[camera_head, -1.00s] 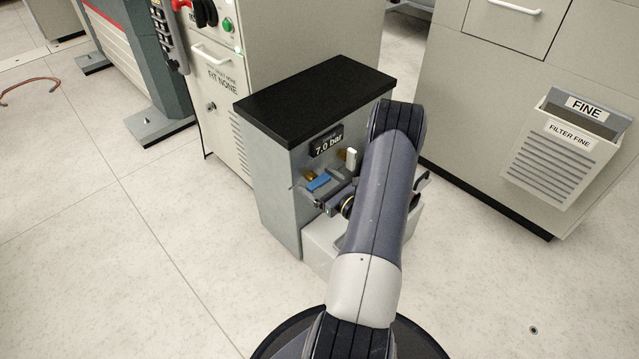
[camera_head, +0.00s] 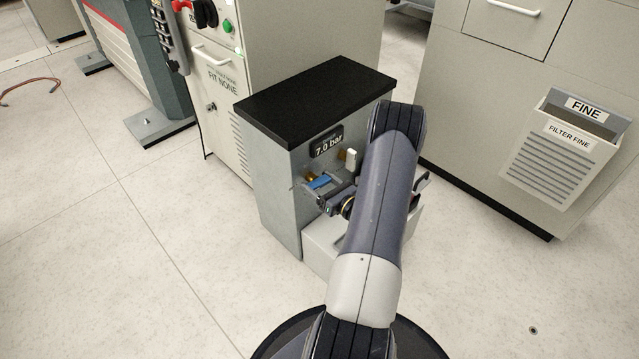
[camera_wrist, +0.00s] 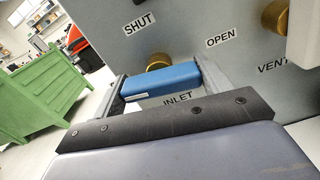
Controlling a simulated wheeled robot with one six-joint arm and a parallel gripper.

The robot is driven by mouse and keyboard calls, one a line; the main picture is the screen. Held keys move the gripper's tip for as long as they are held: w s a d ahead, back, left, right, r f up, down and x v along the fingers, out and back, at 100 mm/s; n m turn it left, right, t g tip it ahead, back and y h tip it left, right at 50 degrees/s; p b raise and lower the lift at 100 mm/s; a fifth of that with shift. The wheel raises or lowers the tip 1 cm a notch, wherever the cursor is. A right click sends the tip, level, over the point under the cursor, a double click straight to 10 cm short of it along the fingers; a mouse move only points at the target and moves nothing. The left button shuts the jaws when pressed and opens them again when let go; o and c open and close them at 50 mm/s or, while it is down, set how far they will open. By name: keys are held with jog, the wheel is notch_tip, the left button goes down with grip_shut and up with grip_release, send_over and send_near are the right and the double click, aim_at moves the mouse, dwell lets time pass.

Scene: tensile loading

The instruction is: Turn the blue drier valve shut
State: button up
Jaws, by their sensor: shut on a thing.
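The blue drier valve handle (camera_head: 320,183) sits on the front of the grey drier cabinet (camera_head: 275,195), under a display reading 7.0 bar. It also shows in the wrist view (camera_wrist: 162,79), lying nearly level in front of a brass stem (camera_wrist: 158,61). The label SHUT (camera_wrist: 139,25) is above it to the left, OPEN (camera_wrist: 221,40) above it to the right, and INLET (camera_wrist: 178,101) below. My gripper (camera_wrist: 165,84) is shut on the blue handle, with one finger at each end of it in the wrist view. My arm hides part of the cabinet front.
A white lever (camera_head: 350,159) on a brass fitting is right of the blue handle. A pale box (camera_head: 318,240) stands low at the cabinet front. A large cabinet with a FINE bin (camera_head: 545,160) stands at right.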

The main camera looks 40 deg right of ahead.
jog(key=m, duration=0.4)
jog(key=shift+m+p, duration=0.3)
jog(key=shift+p, duration=0.1)
jog(key=m+p, duration=0.1)
jog(key=m, duration=0.2)
jog(key=shift+m, duration=0.3)
jog(key=m+p, duration=0.1)
jog(key=m, duration=0.3)
jog(key=shift+m, duration=1.8)
jog(key=shift+m+p, duration=0.3)
jog(key=o, duration=1)
jog(key=shift+s, duration=0.1)
jog(key=s, duration=0.3)
jog(key=s+p, duration=0.1)
jog(key=s, duration=0.3)
jog(key=s+p, duration=0.1)
jog(key=s, duration=0.2)
jog(key=shift+s+d, duration=0.3)
jog(key=shift+d, duration=0.1)
